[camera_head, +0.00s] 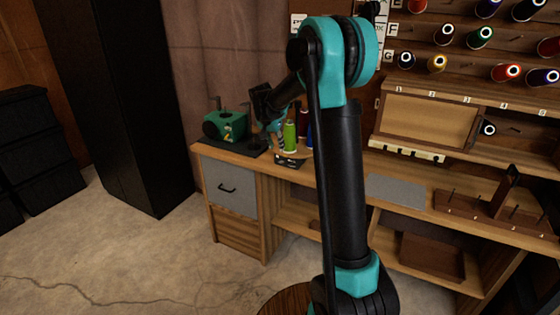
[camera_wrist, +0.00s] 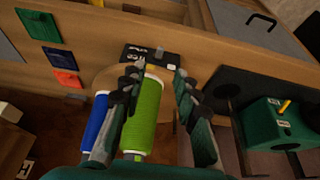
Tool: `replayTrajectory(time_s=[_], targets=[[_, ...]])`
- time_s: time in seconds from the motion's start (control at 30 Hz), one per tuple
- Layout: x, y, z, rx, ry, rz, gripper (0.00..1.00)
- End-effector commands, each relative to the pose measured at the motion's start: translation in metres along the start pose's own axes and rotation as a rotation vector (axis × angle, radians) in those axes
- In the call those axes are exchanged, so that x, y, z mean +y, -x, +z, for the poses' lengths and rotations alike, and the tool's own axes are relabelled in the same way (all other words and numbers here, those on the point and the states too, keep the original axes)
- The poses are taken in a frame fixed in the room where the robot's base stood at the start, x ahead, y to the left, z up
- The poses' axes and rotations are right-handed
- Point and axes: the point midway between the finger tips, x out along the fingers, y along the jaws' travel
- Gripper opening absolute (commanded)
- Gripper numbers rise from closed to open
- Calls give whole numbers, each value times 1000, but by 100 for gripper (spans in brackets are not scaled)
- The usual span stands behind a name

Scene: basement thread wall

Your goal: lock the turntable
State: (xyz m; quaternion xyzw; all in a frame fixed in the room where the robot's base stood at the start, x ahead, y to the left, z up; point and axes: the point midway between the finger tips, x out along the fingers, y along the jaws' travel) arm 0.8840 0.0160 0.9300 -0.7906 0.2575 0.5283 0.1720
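The turntable (camera_wrist: 106,77) shows in the wrist view as a round tan disc, partly hidden by my gripper and the spools. A green spool (camera_wrist: 145,112) and a blue spool (camera_wrist: 97,118) stand at it; the green spool also shows in the head view (camera_head: 290,137). A black block with white markings (camera_wrist: 162,60) sits at the disc's far edge; it also shows in the head view (camera_head: 290,161). My gripper (camera_wrist: 156,82) is open, with its fingers on either side of the green spool. A gap shows at the right finger; contact at the left is unclear.
A green machine (camera_head: 226,125) on a dark base stands left of my gripper on the workbench (camera_head: 340,163). A grey mat (camera_head: 396,191) and a wooden peg rack (camera_head: 490,207) lie to the right. Thread spools hang on the wall behind.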

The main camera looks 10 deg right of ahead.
Motion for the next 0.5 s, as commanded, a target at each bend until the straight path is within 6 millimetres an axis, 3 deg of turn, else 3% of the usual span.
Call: replayTrajectory(time_s=[0.3,0.5], targets=[[0,-62,0,0,0,0,31],[0,-88,0,0,1,0,31]])
